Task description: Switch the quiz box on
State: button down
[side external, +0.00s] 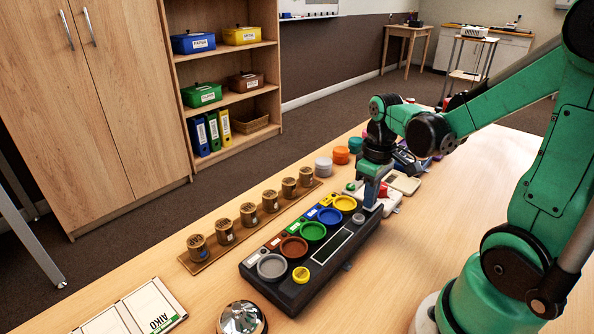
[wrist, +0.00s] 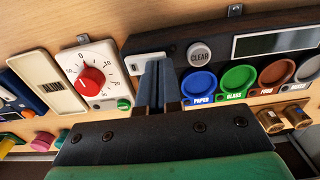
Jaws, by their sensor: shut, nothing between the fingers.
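The quiz box (side external: 335,262) is a long dark box on the table with a row of coloured round pads, a display strip (wrist: 275,42) and a grey CLEAR button (wrist: 199,54). In the wrist view a small white switch plate (wrist: 146,68) sits on the box's end, left of CLEAR. My gripper (wrist: 160,64) is shut and empty, its tips just right of this plate and partly over it; I cannot tell if they touch. In the side view my gripper (side external: 371,206) points down at the box's far end and hides the plate. The yellow pad (side external: 345,203) is hidden in the wrist view.
A white timer with a red knob (wrist: 92,78) stands close beside the box's end, with a beige device (wrist: 50,83) beyond it. A wooden strip (side external: 187,262) with several cork-coloured jars runs along the box. A chrome bell (side external: 241,318) stands at the near end.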

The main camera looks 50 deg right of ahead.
jog(key=shift+f, duration=0.15)
jog(key=shift+r, duration=3.5)
jog(key=shift+a, duration=0.1)
jog(key=w+a+t, duration=0.3)
jog(key=a+t, duration=0.4)
jog(key=a, duration=0.4)
jog(key=shift+w+a+r, duration=0.15)
jog(key=shift+a, duration=0.25)
